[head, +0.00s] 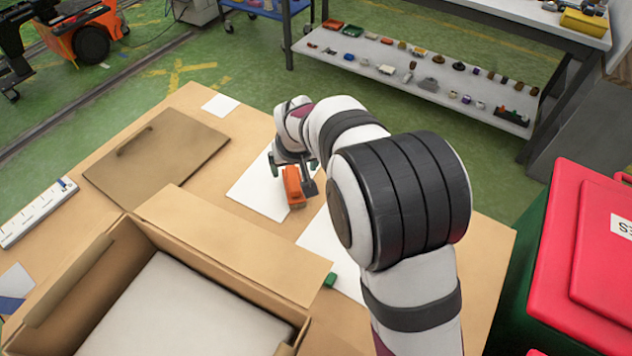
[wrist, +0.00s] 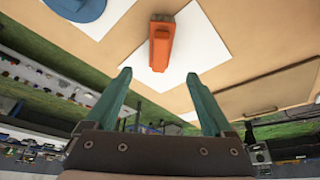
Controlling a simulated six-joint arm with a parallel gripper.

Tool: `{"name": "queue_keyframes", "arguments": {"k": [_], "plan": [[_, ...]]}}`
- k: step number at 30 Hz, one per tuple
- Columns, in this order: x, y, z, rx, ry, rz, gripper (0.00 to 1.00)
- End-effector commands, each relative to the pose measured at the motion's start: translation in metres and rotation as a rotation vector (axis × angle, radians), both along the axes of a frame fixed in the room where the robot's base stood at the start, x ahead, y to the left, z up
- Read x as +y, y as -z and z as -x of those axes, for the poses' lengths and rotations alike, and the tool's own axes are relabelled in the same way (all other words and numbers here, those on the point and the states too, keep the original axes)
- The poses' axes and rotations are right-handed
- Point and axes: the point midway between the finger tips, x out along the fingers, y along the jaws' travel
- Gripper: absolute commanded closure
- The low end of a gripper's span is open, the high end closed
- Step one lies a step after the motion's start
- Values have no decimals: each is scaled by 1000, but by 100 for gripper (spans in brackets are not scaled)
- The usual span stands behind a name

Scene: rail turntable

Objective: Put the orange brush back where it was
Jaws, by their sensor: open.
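The orange brush (head: 294,188) lies on a white sheet (head: 252,192) on the table. It also shows in the wrist view (wrist: 161,47), ahead of the fingertips, with its long side pointing towards my gripper. My gripper (head: 293,168) is open and empty. In the wrist view its two green fingers (wrist: 158,73) are spread apart, with the brush beyond them and not between them. In the head view the gripper partly overlaps the brush, so I cannot tell the height gap there.
An open cardboard box (head: 232,242) stands at the front. A brown board (head: 160,155) lies at the left, beside a white strip (head: 38,212). A small green block (head: 330,280) lies near the box. A blue disc (wrist: 76,8) rests on another sheet. A red-lidded bin (head: 590,240) stands right.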

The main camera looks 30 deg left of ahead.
Motion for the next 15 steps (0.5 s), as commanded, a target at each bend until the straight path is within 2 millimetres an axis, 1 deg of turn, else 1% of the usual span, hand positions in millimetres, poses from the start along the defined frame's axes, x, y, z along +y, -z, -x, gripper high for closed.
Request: {"name": "queue_keyframes", "arguments": {"k": [2, 3, 4, 5, 7, 8, 9, 11, 12, 13, 14, 15], "plan": [[-1, -1, 0, 1, 1, 0, 13], [-6, -4, -1, 4, 13, 1, 13], [-15, -9, -4, 11, 35, 4, 13], [-31, -17, -7, 22, 71, 7, 13], [-94, -44, -12, 71, 214, 19, 13], [-129, -57, -8, 101, 295, 24, 13], [-179, -74, 3, 149, 418, 29, 13], [-249, -93, 36, 228, 604, 27, 13], [-287, -101, 66, 283, 728, 21, 13], [-311, -104, 90, 325, 815, 14, 13], [-329, -105, 114, 362, 895, 4, 13], [-345, -104, 143, 408, 987, -9, 13]]}}
